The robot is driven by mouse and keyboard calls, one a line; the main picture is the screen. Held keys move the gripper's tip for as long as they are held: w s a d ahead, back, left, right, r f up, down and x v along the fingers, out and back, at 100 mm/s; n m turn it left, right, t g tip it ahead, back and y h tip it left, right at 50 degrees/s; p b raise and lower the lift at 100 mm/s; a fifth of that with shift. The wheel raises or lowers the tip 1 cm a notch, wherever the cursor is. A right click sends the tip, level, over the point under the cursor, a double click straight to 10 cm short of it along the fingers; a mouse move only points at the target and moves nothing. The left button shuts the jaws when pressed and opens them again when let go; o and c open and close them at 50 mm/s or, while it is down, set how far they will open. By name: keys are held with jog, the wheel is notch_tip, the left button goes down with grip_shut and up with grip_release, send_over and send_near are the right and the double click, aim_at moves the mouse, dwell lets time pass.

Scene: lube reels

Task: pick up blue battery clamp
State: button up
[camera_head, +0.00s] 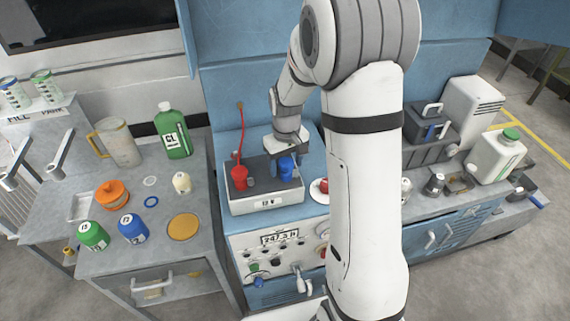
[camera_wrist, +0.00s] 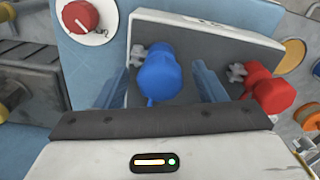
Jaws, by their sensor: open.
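The blue battery clamp (camera_head: 286,167) stands on the dark top of a white battery box (camera_head: 268,206), on its right side. In the wrist view the blue clamp (camera_wrist: 158,74) lies between the two fingers of my gripper (camera_wrist: 160,86). My gripper (camera_head: 287,155) is open around it, with a gap visible on both sides. A grey terminal (camera_wrist: 138,54) shows beside the blue clamp. The lower part of the clamp is partly hidden by my gripper in the head view.
A red clamp (camera_head: 240,177) with a red cable stands left of the blue one; in the wrist view the red clamp (camera_wrist: 268,90) is just outside the right finger. A red knob (camera_wrist: 80,17) is near. Bottles, including a green one (camera_head: 173,132), stand on the left bench.

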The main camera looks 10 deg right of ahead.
jog(key=shift+c, duration=0.2)
jog(key=c, duration=1)
jog(key=shift+c, duration=0.3)
